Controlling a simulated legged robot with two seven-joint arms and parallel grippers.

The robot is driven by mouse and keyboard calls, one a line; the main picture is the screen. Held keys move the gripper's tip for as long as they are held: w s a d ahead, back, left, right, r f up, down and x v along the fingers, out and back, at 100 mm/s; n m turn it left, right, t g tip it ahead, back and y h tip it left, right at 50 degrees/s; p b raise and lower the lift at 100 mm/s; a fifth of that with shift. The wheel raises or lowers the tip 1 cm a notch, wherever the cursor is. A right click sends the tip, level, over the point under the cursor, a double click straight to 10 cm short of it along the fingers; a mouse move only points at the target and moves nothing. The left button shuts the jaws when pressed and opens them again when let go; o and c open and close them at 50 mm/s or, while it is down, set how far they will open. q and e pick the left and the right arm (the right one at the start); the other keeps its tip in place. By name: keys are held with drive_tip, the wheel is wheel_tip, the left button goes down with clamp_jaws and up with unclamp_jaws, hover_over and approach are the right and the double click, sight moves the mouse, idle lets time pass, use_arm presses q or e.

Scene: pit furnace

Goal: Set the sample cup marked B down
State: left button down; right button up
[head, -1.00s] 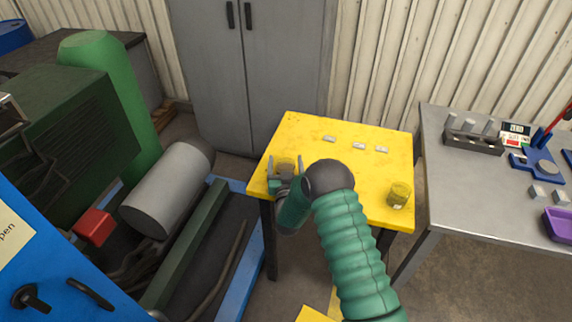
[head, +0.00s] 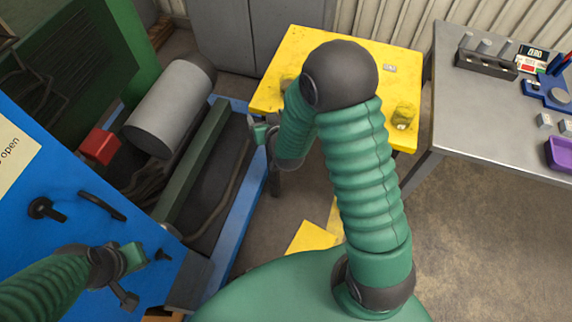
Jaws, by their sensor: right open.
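A yellowish sample cup (head: 286,83) stands on the near left part of the yellow table (head: 300,46), partly hidden behind my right arm. A second, similar cup (head: 404,116) stands upright near the table's right edge. Their letters are not legible, so I cannot tell which is B. My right gripper (head: 263,124) is open and empty, off the table's near left corner and apart from the left cup. My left gripper (head: 135,277) is at the lower left in front of the blue panel; its jaw state is unclear.
A grey bench (head: 460,110) at the right holds a dark rack (head: 486,64), a blue stand (head: 548,96) and a purple tray (head: 560,154). A small pale block (head: 389,68) lies on the yellow table. A grey cylinder (head: 165,110) and blue frame (head: 240,200) are at the left.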

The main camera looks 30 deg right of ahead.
drive_tip(key=s+a+r+n+g+y, duration=0.1)
drive_tip(key=s+a+g, duration=0.2)
drive_tip(key=s, duration=0.8)
drive_tip(key=s+a+r+n+g+y, duration=0.1)
drive_tip(key=s+a+g, duration=0.3)
drive_tip(key=s, duration=0.7)
drive_tip(key=shift+n+g+y, duration=0.5)
drive_tip(key=shift+n+g, duration=0.2)
drive_tip(key=shift+g, duration=0.4)
